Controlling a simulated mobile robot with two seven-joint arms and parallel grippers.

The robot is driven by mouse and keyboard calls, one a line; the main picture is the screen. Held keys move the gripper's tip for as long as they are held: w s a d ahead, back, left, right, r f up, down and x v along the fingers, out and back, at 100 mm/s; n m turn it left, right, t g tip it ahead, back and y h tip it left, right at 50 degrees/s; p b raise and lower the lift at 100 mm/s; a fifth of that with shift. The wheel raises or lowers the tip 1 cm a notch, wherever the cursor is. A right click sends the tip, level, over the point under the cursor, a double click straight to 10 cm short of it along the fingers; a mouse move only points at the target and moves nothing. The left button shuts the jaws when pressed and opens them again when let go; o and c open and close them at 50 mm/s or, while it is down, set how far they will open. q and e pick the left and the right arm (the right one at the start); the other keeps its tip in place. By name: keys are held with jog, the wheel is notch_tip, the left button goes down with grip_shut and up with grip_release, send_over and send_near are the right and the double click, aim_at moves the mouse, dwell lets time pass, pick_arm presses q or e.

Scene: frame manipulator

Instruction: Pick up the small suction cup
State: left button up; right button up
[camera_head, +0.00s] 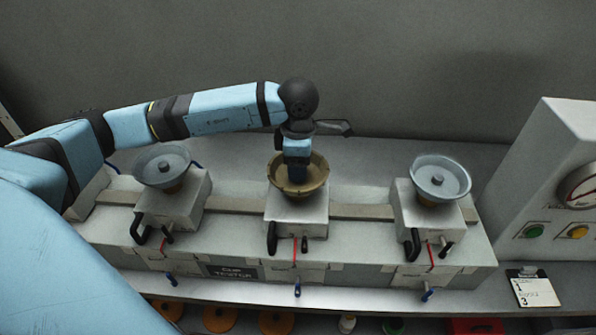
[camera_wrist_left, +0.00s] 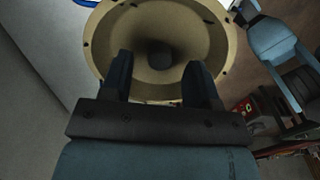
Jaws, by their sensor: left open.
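Three dish-shaped cups stand on block stations on the bench in the head view. The middle cup (camera_head: 314,178) is tan. The left cup (camera_head: 150,166) and the right cup (camera_head: 441,180) are grey. I cannot tell by size which one is the small suction cup. My left gripper (camera_head: 297,182) points down over the middle cup, and its fingertips are hard to make out there. In the left wrist view, the gripper (camera_wrist_left: 158,66) is open, its two fingers apart above the tan cup (camera_wrist_left: 112,32). The cup's dark centre shows between the fingers. My right gripper is not visible.
Each station has black handles and a small lever in front. A label plate (camera_head: 232,272) is on the bench front. At right are a box with a gauge and buttons (camera_head: 555,230) and a notepad (camera_head: 534,290). Orange discs (camera_head: 220,318) lie below the front edge.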

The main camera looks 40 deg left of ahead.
pick_arm(q)
jog(key=shift+f, duration=0.55)
grip_shut()
jog(key=shift+r, duration=0.1)
jog(key=shift+w+r, duration=0.1)
jog(key=shift+r, duration=0.55)
notch_tip(320, 180, up, 24)
jog(key=shift+f+p, duration=0.2)
jog(key=shift+p, duration=0.15)
